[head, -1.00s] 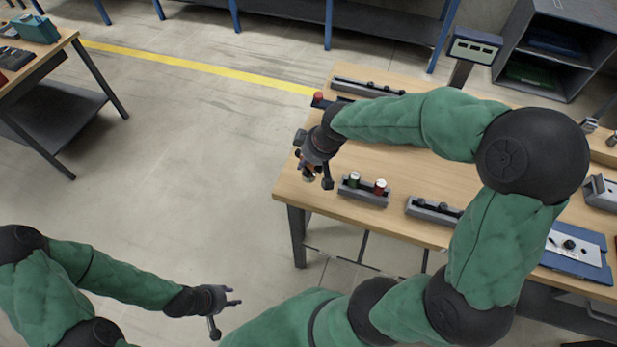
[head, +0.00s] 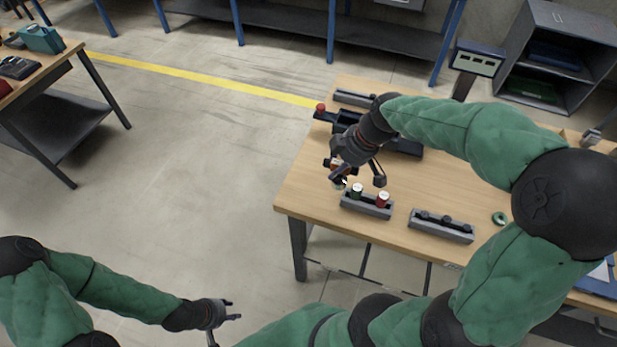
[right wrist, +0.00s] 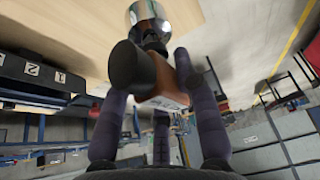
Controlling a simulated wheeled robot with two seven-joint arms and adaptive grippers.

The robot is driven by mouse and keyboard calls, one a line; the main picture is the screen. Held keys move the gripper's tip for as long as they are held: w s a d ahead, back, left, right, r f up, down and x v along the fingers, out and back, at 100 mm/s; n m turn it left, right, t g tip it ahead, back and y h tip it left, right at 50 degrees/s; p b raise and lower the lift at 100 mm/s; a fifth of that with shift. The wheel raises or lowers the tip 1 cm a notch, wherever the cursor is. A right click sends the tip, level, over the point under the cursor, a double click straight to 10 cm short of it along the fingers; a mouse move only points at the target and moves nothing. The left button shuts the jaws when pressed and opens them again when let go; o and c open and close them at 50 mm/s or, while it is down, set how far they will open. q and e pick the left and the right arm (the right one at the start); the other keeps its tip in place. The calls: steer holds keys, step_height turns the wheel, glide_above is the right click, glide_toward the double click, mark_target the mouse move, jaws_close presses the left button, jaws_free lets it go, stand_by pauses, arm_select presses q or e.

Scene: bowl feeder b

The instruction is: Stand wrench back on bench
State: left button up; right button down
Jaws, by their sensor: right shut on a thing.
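My right gripper (head: 343,176) is over the near left part of the wooden bench (head: 305,190), close behind the left end of a small grey tray. In the right wrist view its dark fingers (right wrist: 150,85) are shut on the wrench (right wrist: 168,88), which has an orange-brown body, a black round end and a shiny silver end. The silver end lies toward the pale bench top in that view. Whether the wrench touches the bench cannot be told. In the head view the gripper hides most of it. My left gripper (head: 234,310) is open and empty, low above the floor.
A black fixture (head: 405,147) with a red knob (head: 320,107) lies behind my gripper. A green ring (head: 500,218) lies further right.

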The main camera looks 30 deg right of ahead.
steer(key=shift+w+a+f+b, duration=0.5)
steer(key=shift+w+a+f, duration=0.15)
steer(key=shift+w+f, duration=0.95)
steer(key=shift+w+a+f+b, duration=0.55)
steer(key=shift+w+f, duration=0.6)
steer(key=shift+f, duration=0.85)
steer(key=shift+w+a+f+b, duration=0.4)
steer(key=shift+w+a+f, duration=0.3)
steer(key=shift+w+f, duration=0.9)
steer(key=shift+s+f, duration=0.2)
steer(key=shift+f, duration=0.1)
steer(key=c, duration=0.9)
jaws_free()
steer(key=shift+r, duration=0.15)
steer(key=p+v, duration=0.3)
steer(key=v, duration=0.9)
